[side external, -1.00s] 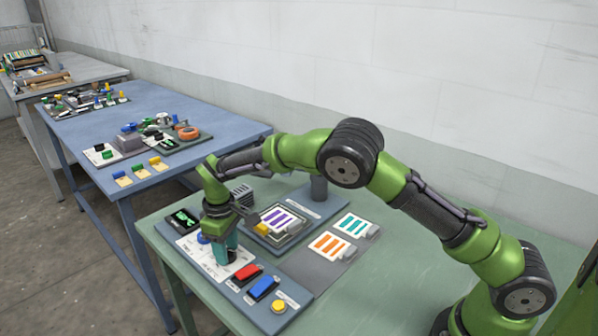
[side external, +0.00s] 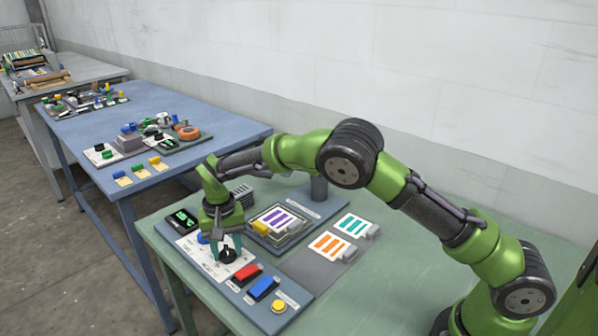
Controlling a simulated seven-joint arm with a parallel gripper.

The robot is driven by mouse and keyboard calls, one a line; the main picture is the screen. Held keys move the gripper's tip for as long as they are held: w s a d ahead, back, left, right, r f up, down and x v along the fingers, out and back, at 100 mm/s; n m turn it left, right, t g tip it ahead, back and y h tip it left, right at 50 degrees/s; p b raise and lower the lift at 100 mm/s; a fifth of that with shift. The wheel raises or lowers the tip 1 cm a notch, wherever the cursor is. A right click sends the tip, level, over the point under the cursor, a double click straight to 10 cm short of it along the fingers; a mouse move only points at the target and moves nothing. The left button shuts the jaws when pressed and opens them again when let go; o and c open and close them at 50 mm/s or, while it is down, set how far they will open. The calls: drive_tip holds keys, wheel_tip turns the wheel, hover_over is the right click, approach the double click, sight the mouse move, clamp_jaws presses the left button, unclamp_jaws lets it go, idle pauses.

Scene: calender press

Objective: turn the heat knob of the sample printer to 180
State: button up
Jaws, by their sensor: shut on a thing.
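The sample printer's control panel (side external: 185,250) is a blue-grey strip along the near left edge of the green table. My gripper (side external: 227,252) points down over the white dial plate (side external: 206,262). Its teal fingers are shut on a black knob, the heat knob (side external: 228,256), one finger on either side. The dial markings are too small to read, and the fingers partly cover the plate. A dark display (side external: 183,218) with green digits sits at the panel's far end; its value is not legible here.
A blue knob (side external: 203,238) is close beside my gripper. Red (side external: 247,272) and blue (side external: 263,287) rocker switches and a yellow button (side external: 280,306) sit nearer on the panel. The press bed with a purple-striped sample (side external: 278,220) is just right.

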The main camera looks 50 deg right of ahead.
sight(227, 250)
drive_tip(key=shift+r+m, duration=0.1)
drive_tip(key=shift+m, duration=1.1)
drive_tip(key=o, duration=1.1)
drive_tip(key=shift+c, duration=0.2)
wheel_tip(227, 250, up, 17)
